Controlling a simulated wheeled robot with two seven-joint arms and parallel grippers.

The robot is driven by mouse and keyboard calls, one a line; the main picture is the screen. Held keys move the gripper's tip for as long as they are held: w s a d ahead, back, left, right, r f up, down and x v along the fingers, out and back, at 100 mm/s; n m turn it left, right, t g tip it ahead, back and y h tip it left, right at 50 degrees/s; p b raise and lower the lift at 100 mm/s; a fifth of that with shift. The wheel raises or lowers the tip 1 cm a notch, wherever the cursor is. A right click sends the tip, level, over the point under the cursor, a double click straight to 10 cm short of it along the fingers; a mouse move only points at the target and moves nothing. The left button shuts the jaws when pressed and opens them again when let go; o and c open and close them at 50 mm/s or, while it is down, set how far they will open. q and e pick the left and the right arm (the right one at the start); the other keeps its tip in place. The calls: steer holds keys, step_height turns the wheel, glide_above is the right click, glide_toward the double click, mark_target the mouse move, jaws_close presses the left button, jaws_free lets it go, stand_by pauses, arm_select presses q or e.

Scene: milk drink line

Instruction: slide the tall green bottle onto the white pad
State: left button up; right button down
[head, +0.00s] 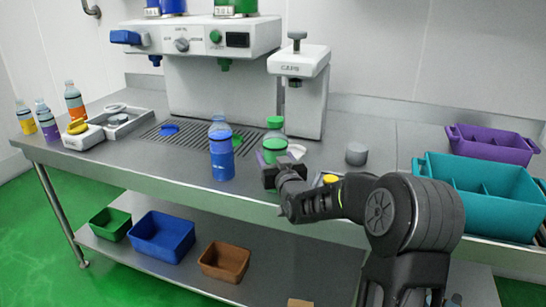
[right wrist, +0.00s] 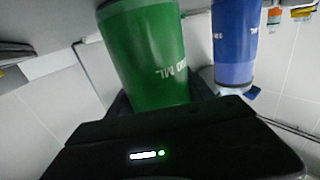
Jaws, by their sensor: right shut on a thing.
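The tall green bottle (head: 274,143) stands upright on the steel counter, in front of the dispenser. My right gripper (head: 270,174) is low at its front and shut on it, hiding its lower part. In the right wrist view the green bottle (right wrist: 147,55) fills the space just beyond the gripper, with inverted lettering on it. A small pale patch, perhaps the white pad (head: 297,151), shows just right of the bottle; the arm and bottle may hide part of it. My left gripper is not in view.
A blue bottle (head: 221,150) stands close left of the green one; it also shows in the right wrist view (right wrist: 234,45). A grey cylinder (head: 356,154) stands to the right, with teal (head: 480,185) and purple (head: 492,145) bins beyond. The drip grate (head: 188,137) lies behind left.

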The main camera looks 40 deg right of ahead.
steer(key=w+d+b, duration=0.1)
steer(key=d, duration=0.1)
steer(key=w+d+b, duration=0.1)
steer(key=w+d, duration=0.1)
steer(key=shift+d, duration=0.15)
steer(key=shift+w+d, duration=0.2)
steer(key=shift+d, duration=0.05)
steer(key=shift+d, duration=0.1)
steer(key=shift+w+d+b, duration=0.25)
steer(key=shift+b, duration=0.05)
steer(key=shift+w+d, duration=0.75)
steer(key=shift+d, duration=0.3)
steer(key=shift+w+d, duration=0.75)
steer(key=shift+d, duration=0.25)
steer(key=shift+w+p, duration=0.1)
steer(key=shift+p, duration=0.2)
